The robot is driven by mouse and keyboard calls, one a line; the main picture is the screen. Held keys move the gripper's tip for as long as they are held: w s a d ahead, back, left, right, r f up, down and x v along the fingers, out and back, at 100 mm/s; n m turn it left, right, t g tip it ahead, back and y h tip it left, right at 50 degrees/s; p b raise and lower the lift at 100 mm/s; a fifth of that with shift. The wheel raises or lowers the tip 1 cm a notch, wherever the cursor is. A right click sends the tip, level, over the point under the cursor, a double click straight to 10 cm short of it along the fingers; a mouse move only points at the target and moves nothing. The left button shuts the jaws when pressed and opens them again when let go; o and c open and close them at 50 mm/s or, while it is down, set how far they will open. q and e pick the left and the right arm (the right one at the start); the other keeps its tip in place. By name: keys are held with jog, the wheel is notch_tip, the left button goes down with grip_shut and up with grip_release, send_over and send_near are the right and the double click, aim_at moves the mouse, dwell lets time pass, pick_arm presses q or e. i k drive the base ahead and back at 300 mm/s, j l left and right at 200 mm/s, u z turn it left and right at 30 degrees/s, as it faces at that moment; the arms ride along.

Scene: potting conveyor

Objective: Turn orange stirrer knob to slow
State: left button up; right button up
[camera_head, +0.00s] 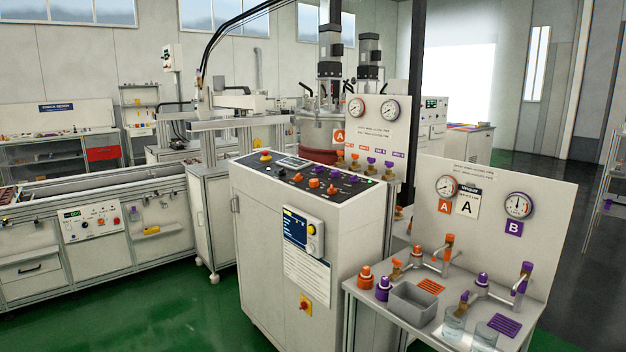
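A white cabinet (268,235) stands in the middle of the view with a dark control panel (285,165) on its sloping top. Orange knobs sit along the panel's front part, including one at its middle (314,183) and another nearer its right end (331,189). Neither of my grippers is in view.
A bench (408,313) at front right holds orange and purple valves, a grey bin (412,304) and glass beakers (454,324). A conveyor (95,190) runs along the left. The green floor (170,300) at front left is clear.

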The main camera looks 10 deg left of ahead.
aim_at(331, 190)
jog(key=i+j+z, duration=0.15)
jog(key=z, duration=0.25)
jog(key=i+j+z, duration=0.3)
jog(key=z, duration=0.15)
jog(key=i+j+z, duration=0.25)
jog(key=z, duration=0.15)
